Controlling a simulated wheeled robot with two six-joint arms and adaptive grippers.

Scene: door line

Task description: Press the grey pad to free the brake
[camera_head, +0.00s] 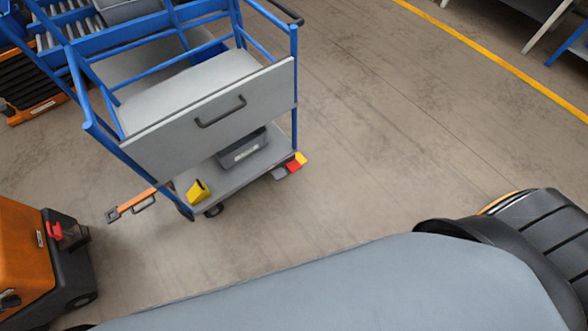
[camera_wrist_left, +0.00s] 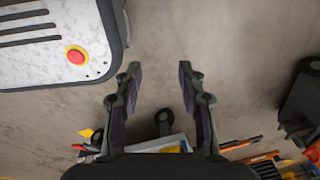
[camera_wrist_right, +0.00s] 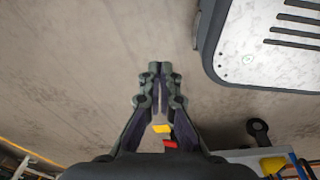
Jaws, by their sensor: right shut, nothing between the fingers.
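A blue-framed cart (camera_head: 190,38) stands at the upper left of the head view. A small grey pad (camera_head: 279,173) sticks out low at the cart's right end, beside a red pad (camera_head: 292,165) and a yellow pad (camera_head: 301,158). In the right wrist view the yellow pad (camera_wrist_right: 161,129) and red pad (camera_wrist_right: 170,143) show beyond the fingers; I cannot make out the grey one there. My right gripper (camera_wrist_right: 160,68) is shut and empty, apart from the pads. My left gripper (camera_wrist_left: 159,70) is open and empty over floor. Neither gripper shows in the head view.
The cart has a grey front panel with a black handle (camera_head: 221,112), and a lower deck with a grey bin (camera_head: 241,149) and a yellow item (camera_head: 198,192). An orange vehicle (camera_head: 35,260) stands at lower left. Floor right of the cart is clear up to a yellow line (camera_head: 500,66).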

